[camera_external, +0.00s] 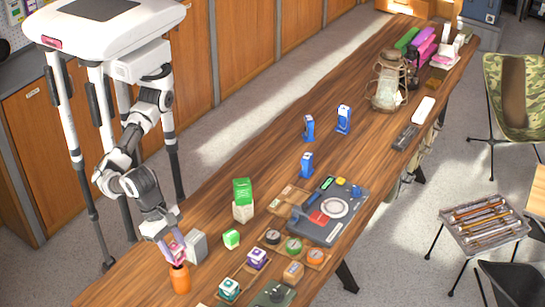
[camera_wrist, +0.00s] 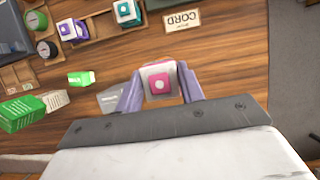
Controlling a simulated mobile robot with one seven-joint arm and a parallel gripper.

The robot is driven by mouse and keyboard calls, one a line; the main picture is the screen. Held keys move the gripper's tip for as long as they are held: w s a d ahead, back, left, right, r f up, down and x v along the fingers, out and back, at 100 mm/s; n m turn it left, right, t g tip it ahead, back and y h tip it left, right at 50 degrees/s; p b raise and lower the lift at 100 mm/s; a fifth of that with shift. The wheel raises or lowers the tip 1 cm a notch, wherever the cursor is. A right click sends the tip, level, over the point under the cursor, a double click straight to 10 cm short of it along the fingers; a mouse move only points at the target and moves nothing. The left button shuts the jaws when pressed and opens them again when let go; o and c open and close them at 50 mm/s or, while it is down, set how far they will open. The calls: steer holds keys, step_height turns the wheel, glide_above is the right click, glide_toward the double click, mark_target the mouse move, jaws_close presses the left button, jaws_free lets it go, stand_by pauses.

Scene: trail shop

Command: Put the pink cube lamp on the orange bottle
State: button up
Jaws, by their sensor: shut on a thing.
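The pink cube lamp (camera_wrist: 159,84), pink and white with a round button, sits between the two fingers of my gripper (camera_wrist: 160,92) in the wrist view. My gripper (camera_external: 172,247) is shut on it. In the external view the lamp (camera_external: 177,252) shows only partly, just above the orange bottle (camera_external: 180,280), which stands upright near the table's front left edge. I cannot tell whether the lamp touches the bottle's top.
A grey block (camera_external: 196,246) is close beside my gripper. Green boxes (camera_external: 242,191), purple (camera_external: 257,258) and teal (camera_external: 229,289) cubes, and compasses (camera_external: 293,245) in wooden trays lie to the right. A lantern (camera_external: 388,82) stands far back. The table between is partly clear.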

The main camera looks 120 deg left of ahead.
steer(key=shift+f, duration=1.15)
steer(key=shift+f, duration=0.2)
steer(key=o, duration=1)
steer(key=b+v, duration=0.2)
steer(key=v, duration=1)
steer(key=shift+r, duration=0.25)
